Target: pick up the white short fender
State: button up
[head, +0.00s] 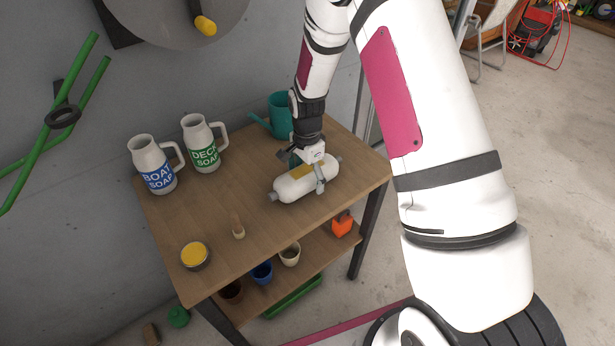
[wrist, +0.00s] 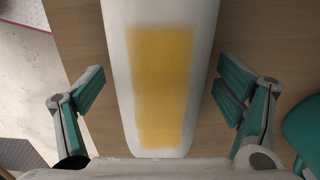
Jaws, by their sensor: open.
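The white short fender (head: 295,184) lies on its side on the wooden table, a white cylinder with grey ends and a yellow patch. In the wrist view the fender (wrist: 115,50) runs up the middle between my fingers, its yellow patch facing the camera. My gripper (head: 308,172) is over the fender, pointing down, with one finger showing on its near side. In the wrist view my gripper (wrist: 160,115) is open, with a finger on each side of the fender and a visible gap to it on both sides. The far finger is partly hidden in the head view.
On the wooden table (head: 200,222) stand the boat soap jug (head: 151,164), the deck soap jug (head: 204,144), a teal watering can (head: 281,115), a yellow-topped tin (head: 194,255) and a small brush (head: 238,226). A lower shelf holds cups (head: 290,255) and an orange item (head: 342,224).

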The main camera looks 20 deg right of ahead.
jog(key=shift+f, duration=0.6)
jog(key=c, duration=1.6)
jog(key=shift+o, duration=0.2)
jog(key=shift+r, duration=0.1)
